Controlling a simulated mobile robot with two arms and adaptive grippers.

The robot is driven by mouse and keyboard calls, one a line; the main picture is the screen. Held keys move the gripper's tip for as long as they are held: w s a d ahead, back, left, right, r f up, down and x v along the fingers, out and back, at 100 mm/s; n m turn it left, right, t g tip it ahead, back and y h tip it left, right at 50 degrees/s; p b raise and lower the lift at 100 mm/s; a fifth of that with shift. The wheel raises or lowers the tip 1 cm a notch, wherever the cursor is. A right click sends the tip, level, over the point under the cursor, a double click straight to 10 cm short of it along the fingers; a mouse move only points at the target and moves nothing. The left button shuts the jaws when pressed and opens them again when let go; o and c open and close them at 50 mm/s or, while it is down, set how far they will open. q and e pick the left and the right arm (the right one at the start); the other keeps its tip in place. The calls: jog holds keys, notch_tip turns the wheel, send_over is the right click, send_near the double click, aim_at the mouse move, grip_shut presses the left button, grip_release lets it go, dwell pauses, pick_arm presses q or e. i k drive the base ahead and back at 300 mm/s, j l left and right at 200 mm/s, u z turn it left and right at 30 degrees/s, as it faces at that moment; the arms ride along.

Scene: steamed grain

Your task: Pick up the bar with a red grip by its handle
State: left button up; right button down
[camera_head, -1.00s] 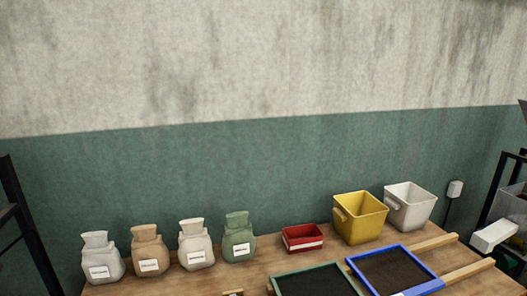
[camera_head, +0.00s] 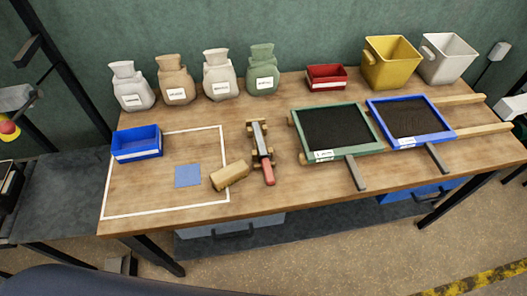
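The bar with a red grip (camera_head: 259,142) lies on the wooden table (camera_head: 210,141) near its middle. Its grey metal part points to the back and its red handle (camera_head: 268,173) points to the table's front edge. The bar seems to rest on a small wooden holder. A tan block (camera_head: 230,175) lies just left of the red handle. Neither of my grippers shows in the head view.
A blue tray (camera_head: 137,144) and a blue square (camera_head: 188,175) lie within a white outline at left. Green-framed (camera_head: 361,141) and blue-framed (camera_head: 447,129) sieves stand right of the bar. Several sacks, a red tray (camera_head: 326,78), a yellow bin (camera_head: 390,64) and a white bin (camera_head: 447,58) line the back.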

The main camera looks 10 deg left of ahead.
aim_at(265, 159)
jog(key=i+l, duration=0.15)
jog(key=l, duration=0.2)
jog(key=i+l, duration=0.2)
jog(key=l, duration=0.2)
jog(key=i+l+u, duration=0.1)
jog(key=l+u, duration=0.2)
jog(key=i+l+u, duration=0.1)
jog(key=l+u, duration=0.55)
jog(key=l, duration=0.15)
jog(key=u, duration=0.25)
